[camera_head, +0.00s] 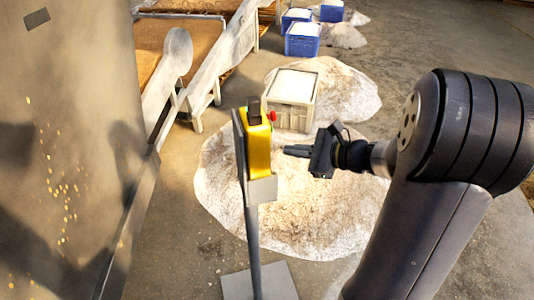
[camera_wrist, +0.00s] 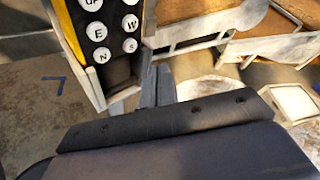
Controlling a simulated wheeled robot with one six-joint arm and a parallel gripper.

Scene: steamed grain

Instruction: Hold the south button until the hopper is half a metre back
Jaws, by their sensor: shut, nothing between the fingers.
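A yellow button box (camera_head: 258,150) with a red knob stands on a grey post in the head view. In the wrist view its face (camera_wrist: 66,28) carries round white lettered buttons. The south button, marked S (camera_wrist: 130,45), is at the lower right of the face, below W and beside N. My gripper (camera_head: 287,151) is shut and empty, just right of the box in the head view. Its fingers (camera_wrist: 160,86) show below and right of the S button in the wrist view; I cannot tell whether they touch it. I cannot identify the hopper with certainty.
A large metal wall or vessel (camera_head: 70,150) fills the left side. Pale grain heaps (camera_head: 320,215) lie on the floor. A grey crate (camera_head: 291,116) and several blue crates (camera_head: 302,47) stand behind. The post has a flat base (camera_head: 260,281). Grain beds (camera_head: 185,42) lie far left.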

